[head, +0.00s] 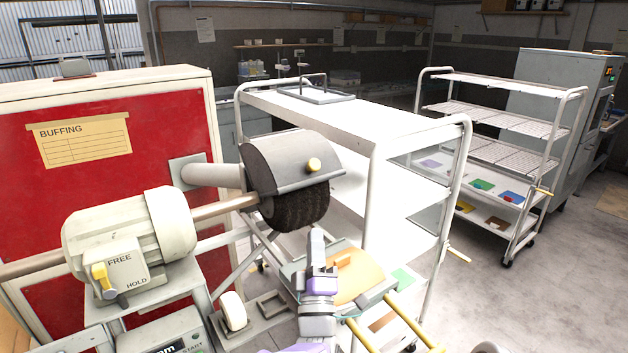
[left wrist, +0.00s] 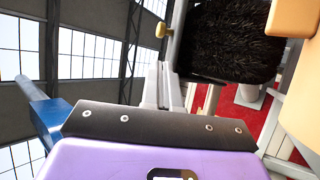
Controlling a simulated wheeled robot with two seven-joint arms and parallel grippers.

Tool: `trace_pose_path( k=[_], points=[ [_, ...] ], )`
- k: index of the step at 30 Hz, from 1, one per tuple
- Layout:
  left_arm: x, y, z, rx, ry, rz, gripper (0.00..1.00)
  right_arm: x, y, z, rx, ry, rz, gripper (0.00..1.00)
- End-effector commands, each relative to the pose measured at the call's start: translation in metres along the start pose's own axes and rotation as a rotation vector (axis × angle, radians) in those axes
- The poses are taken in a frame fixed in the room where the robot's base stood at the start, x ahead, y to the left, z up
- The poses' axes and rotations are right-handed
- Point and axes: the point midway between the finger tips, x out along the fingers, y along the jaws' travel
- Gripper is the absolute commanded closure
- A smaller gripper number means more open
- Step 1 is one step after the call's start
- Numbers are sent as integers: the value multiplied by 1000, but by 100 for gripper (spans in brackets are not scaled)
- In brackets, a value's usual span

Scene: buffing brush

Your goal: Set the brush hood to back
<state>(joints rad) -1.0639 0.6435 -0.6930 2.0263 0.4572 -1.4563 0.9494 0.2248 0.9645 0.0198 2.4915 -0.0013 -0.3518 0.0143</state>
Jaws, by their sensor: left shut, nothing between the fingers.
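My left gripper (head: 316,234) points up, just below and apart from the brush and hood. In the left wrist view its fingers (left wrist: 164,80) are together, with nothing between them. My right gripper is not in view.
A motor (head: 130,232) with a FREE/HOLD lever (head: 100,275) stands left of the brush. A red panel marked BUFFING (head: 85,140) is behind it. A white cart (head: 340,115) stands close behind the brush. A tan pad (head: 355,277) lies beside my left gripper.

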Motion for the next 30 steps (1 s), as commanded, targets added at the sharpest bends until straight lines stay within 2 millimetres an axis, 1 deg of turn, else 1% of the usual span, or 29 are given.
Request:
trace_pose_path(
  k=[5,8,21,24,30],
  points=[
    [5,0,0,1,0,0,100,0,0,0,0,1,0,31],
    [16,0,0,3,1,1,100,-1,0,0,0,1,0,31],
    [96,0,0,4,0,2,100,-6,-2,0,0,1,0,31],
    [112,-1,0,4,0,0,100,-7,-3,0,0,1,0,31],
    [133,-1,0,4,-1,0,100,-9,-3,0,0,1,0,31]
  ],
)
